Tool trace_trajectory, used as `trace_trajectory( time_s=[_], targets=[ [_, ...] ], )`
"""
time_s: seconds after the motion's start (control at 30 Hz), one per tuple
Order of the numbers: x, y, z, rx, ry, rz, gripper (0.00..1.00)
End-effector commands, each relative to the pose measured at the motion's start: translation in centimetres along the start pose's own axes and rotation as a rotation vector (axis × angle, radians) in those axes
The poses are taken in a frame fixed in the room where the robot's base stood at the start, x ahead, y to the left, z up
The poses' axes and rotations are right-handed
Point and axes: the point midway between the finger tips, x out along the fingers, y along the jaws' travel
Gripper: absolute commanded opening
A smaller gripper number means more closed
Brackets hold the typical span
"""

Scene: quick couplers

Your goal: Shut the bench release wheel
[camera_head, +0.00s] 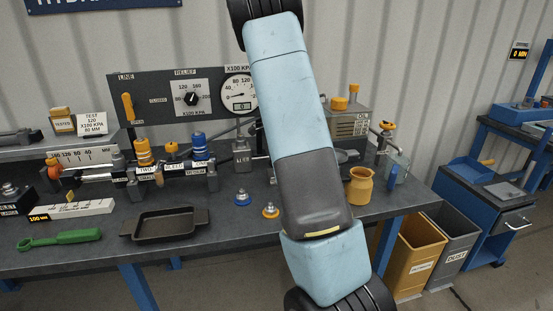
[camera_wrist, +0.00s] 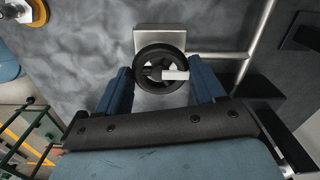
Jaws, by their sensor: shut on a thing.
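The release wheel (camera_wrist: 158,91) is a black round handwheel with spokes, in front of a pale square metal block (camera_wrist: 150,40) in the wrist view. A small white bar lies across its centre and right side. My gripper (camera_wrist: 162,75) has one blue finger on each side of the wheel and is shut on its rim. The lower part of the wheel is close to the dark edge of my gripper's body. In the head view my arm covers this part of the bench, so wheel and gripper are hidden there.
A metal pipe (camera_wrist: 222,55) runs from the block to the right and bends upward. A gauge panel (camera_head: 151,82) rises behind.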

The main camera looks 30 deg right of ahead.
Motion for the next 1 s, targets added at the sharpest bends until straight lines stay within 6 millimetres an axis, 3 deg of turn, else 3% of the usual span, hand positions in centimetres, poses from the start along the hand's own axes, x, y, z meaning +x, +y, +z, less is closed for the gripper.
trace_trajectory(
  time_s=[0.3,0.63,0.77,1.0],
  targets=[
    [-0.1,-0.2,0.2,-0.002,-0.001,-0.005,0.94],
    [-0.6,-0.1,0.1,-0.001,0.000,-0.003,0.94],
    [-2.1,-0.1,0.1,-0.002,0.000,-0.005,0.94],
    [-6.8,-0.2,0.1,-0.001,-0.001,-0.006,0.94]
  ],
)
